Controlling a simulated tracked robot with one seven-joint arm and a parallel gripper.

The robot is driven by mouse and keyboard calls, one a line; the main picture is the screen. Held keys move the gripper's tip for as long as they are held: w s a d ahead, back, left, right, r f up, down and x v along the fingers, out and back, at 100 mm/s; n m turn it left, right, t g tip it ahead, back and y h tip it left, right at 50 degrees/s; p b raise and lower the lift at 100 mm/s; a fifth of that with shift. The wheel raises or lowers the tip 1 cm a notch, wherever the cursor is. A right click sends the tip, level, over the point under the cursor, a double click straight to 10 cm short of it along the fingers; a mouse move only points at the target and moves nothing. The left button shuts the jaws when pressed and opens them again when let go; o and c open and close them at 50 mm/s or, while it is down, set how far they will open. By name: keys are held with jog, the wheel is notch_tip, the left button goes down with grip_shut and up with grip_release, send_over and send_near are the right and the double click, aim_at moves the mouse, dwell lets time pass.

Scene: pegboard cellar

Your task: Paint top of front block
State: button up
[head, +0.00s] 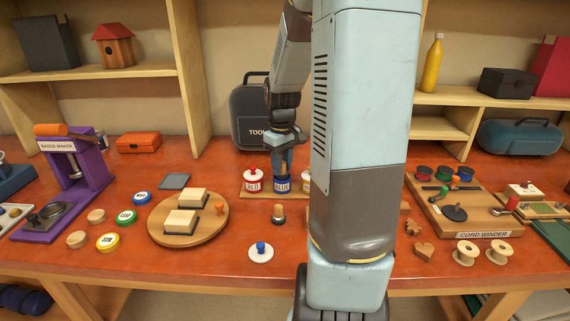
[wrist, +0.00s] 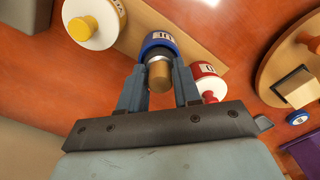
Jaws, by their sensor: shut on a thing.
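The front block (head: 179,223) and the back block (head: 193,198) sit on a round wooden turntable (head: 217,222). Both have plain cream tops and dark bases. My gripper (head: 286,162) is over the blue paint pot (head: 282,187), which also shows in the wrist view (wrist: 158,39). In the wrist view my gripper (wrist: 161,82) is shut on a wooden-handled dabber (wrist: 159,75), held at the pot's mouth. Its lower end is hidden, so I cannot tell how deep it is. A white lid with a blue knob (head: 261,253) lies on the table.
The red pot (head: 253,185) is lidded, left of the blue one; a yellow pot (wrist: 95,22) shows in the wrist view. Another dabber (head: 278,213) stands in front. Badge discs (head: 125,216) lie left of the turntable. The cord winder (head: 480,218) is right.

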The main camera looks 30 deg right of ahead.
jog(key=shift+f, duration=0.55)
dwell(1.4)
jog(key=shift+r, duration=0.1)
jog(key=shift+r, duration=3.5)
jog(key=shift+w, duration=0.1)
